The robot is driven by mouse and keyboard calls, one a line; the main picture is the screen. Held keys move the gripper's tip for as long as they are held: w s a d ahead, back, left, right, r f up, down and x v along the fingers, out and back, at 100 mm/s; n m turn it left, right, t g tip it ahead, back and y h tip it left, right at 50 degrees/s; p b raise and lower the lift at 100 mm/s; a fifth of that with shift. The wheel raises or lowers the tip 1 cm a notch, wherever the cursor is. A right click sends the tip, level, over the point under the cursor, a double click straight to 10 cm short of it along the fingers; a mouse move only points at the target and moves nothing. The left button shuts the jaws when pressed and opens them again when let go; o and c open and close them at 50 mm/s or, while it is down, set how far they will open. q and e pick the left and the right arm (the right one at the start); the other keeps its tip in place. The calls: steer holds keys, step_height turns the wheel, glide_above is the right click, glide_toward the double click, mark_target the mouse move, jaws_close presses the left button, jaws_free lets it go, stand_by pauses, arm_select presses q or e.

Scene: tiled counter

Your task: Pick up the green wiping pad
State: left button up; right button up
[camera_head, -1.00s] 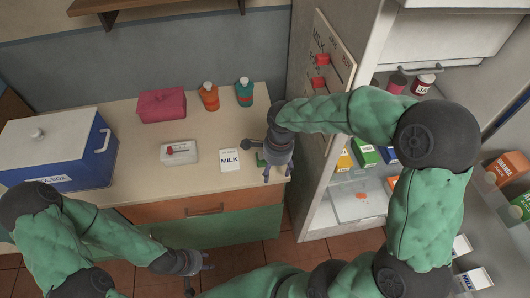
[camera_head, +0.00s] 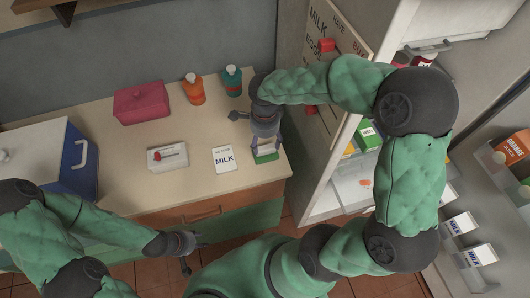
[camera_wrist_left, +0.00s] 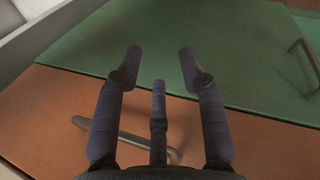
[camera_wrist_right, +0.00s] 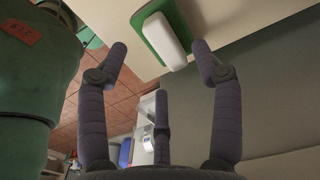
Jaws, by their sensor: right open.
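The green wiping pad (camera_head: 267,156) lies near the counter's front right edge, partly hidden by my right gripper (camera_head: 262,152). In the right wrist view the pad (camera_wrist_right: 149,32) has a green base with a white block on it. It sits just beyond the fingertips of my right gripper (camera_wrist_right: 160,48), which are apart with nothing held between them. My left gripper (camera_head: 194,252) hangs low in front of the counter, away from the pad. In the left wrist view its fingers (camera_wrist_left: 160,52) are spread and empty, facing the drawer front.
A MILK card (camera_head: 224,159) lies left of the pad, with a white box (camera_head: 167,156) further left. A pink box (camera_head: 141,103), an orange bottle (camera_head: 194,90) and a teal bottle (camera_head: 232,82) stand behind. A blue cooler (camera_head: 82,178) is at left. The open fridge (camera_head: 340,185) stands at right.

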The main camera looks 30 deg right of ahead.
mark_target(266, 149)
steer(key=shift+d+f+b, duration=0.2)
steer(key=shift+f+b, duration=0.9)
steer(key=shift+f, duration=1.65)
steer(key=c, duration=1.2)
